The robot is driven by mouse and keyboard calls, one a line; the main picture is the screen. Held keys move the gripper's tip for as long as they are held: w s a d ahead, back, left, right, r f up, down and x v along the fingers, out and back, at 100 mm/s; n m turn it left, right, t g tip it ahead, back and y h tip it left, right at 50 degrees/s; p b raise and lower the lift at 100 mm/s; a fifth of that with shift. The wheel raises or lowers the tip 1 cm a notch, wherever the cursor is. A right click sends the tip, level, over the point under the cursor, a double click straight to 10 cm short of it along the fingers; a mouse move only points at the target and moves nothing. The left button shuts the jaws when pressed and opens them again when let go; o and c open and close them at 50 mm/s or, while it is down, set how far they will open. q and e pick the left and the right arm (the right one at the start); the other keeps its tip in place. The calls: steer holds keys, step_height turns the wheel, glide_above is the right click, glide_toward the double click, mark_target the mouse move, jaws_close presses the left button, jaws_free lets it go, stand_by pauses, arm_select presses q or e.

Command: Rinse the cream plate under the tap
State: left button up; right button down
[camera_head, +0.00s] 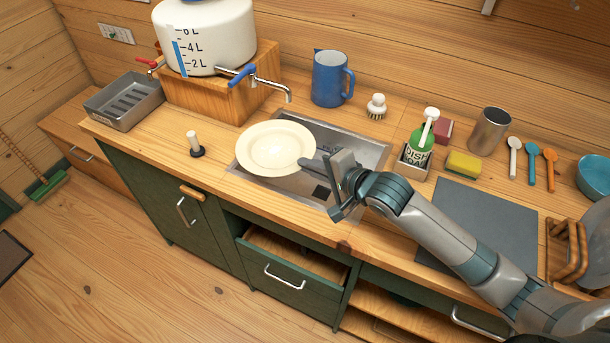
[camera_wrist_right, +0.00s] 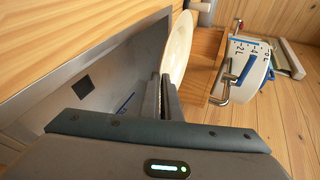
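The cream plate (camera_head: 270,147) is held over the left part of the metal sink (camera_head: 372,151), face up with a slight tilt. My right gripper (camera_head: 318,166) is shut on the plate's right edge; in the right wrist view the plate (camera_wrist_right: 178,48) stands between its fingers (camera_wrist_right: 165,97). The blue-handled tap (camera_head: 243,76) on the white water tank (camera_head: 208,38) has its spout end (camera_head: 288,96) above the plate's far edge. No water stream is visible. A red-handled tap (camera_head: 148,63) is on the tank's left side. My left gripper is out of view.
A blue jug (camera_head: 330,80) and a scrub brush (camera_head: 376,106) stand behind the sink. A green soap bottle (camera_head: 420,146) and a yellow sponge (camera_head: 463,165) are to its right. A dark stopper (camera_head: 196,148) stands left. A drawer (camera_head: 285,275) below is open.

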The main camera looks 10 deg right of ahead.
steer(key=w+d+f, duration=0.1)
steer(key=w+d, duration=0.2)
steer(key=w, duration=0.2)
steer(key=shift+d+b, duration=0.2)
steer(key=shift+b, duration=0.2)
steer(key=shift+w, duration=0.1)
